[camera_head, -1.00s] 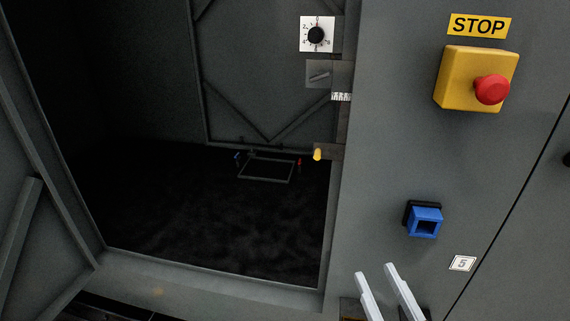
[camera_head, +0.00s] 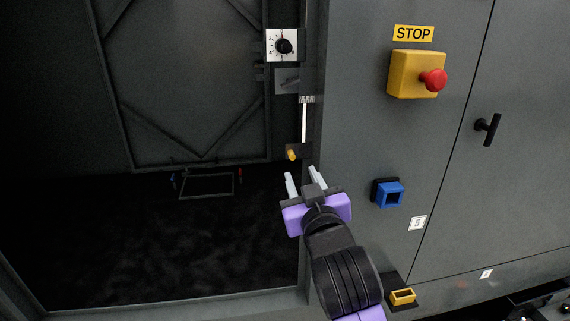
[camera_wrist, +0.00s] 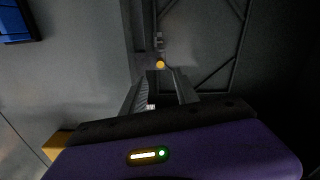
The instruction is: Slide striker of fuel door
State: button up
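A yellow-tipped peg (camera_head: 291,154) sits on a small brown bracket at the right edge of the enclosure's opening. It looks like the striker, though no label shows. In the wrist view the yellow tip (camera_wrist: 160,65) lies beyond my fingertips and roughly between them. My gripper (camera_head: 303,174) has two pale fingers, spread apart and empty, just below the peg and apart from it. The fingers also show in the wrist view (camera_wrist: 159,78). A dark panel with diagonal ribs (camera_head: 190,80) stands behind the opening. I cannot tell whether it is the fuel door.
A dial (camera_head: 283,46), a grey latch plate (camera_head: 289,81) and a small scale (camera_head: 307,99) sit above the peg. To the right are a red stop button (camera_head: 433,79), a blue square socket (camera_head: 389,194) and a yellow-rimmed socket (camera_head: 403,297). The dark opening is left.

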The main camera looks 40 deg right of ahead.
aim_at(293, 159)
jog(key=p+x, duration=0.2)
jog(key=x, duration=0.5)
jog(key=shift+w+d, duration=0.15)
jog(key=shift+w, duration=0.1)
grip_shut()
dwell(1.2)
